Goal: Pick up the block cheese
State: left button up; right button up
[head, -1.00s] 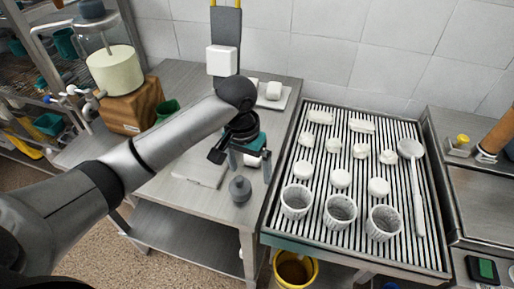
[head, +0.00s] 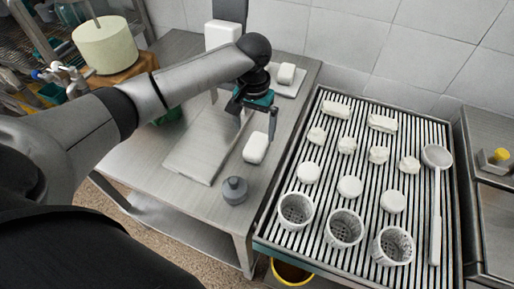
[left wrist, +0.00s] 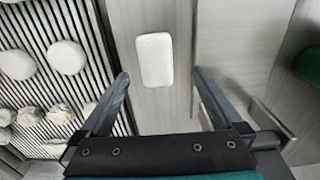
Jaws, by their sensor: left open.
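A white rounded block of cheese (head: 255,148) lies on the steel table, at the right edge of a flat board. My left gripper (head: 257,120) is open and empty above the table, just behind the block in the head view. In the left wrist view the block (left wrist: 155,60) lies ahead, roughly between the lines of the two fingers (left wrist: 161,76), apart from them. A second white block (head: 286,73) sits on a white tray at the back of the table. My right gripper is not in view.
A grey weight-like object (head: 235,191) stands near the table's front edge. The flat board (head: 203,143) lies left of the block. Right of the table, a slatted drain rack (head: 325,180) holds several white cheeses, perforated baskets (head: 344,228) and a ladle (head: 437,190).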

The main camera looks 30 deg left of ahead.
aim_at(257, 143)
pick_arm(q)
jog(key=f, duration=0.2)
jog(key=f+b, duration=0.1)
jog(key=f, duration=0.3)
jog(key=shift+d+f, duration=0.25)
jog(key=shift+d, duration=0.05)
jog(key=shift+r, duration=0.1)
grip_shut()
dwell(0.5)
